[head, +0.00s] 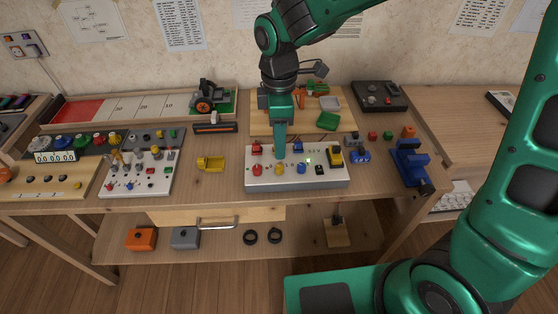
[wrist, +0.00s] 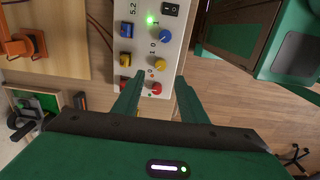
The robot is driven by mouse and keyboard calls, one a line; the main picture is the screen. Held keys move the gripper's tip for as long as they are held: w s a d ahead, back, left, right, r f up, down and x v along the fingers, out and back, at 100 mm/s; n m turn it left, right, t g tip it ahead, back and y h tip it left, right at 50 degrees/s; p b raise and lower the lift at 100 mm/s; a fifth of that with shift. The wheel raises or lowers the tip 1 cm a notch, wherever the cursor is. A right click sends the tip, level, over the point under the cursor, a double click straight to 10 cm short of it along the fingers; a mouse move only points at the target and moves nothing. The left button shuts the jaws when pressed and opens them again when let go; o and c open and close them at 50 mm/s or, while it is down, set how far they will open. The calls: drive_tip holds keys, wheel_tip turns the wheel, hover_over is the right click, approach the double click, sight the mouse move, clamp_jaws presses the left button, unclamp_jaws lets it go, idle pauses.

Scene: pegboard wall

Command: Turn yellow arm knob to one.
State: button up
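A white control panel (head: 262,182) lies on the bench and also shows in the wrist view (wrist: 149,45). Its front row holds a red knob (head: 257,169), a yellow knob (head: 279,169) and a blue knob (head: 301,168). In the wrist view the yellow knob (wrist: 160,64) is just beyond my fingertips, with small 0 and 1 marks near it. Another yellow knob (wrist: 127,30) sits in the other row. I cannot tell which way either points. My gripper (wrist: 157,79) is open, over the panel, with the red knob (wrist: 155,88) between its fingers in the picture. It also shows from the head (head: 279,154).
A black rocker switch (head: 320,169) and a larger yellow part (head: 335,155) are on the panel's right. The bench strip before the panel is clear.

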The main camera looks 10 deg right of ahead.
sight(279, 166)
wheel_tip(279, 166, down, 8)
drive_tip(key=shift+f, duration=0.25)
clamp_jaws()
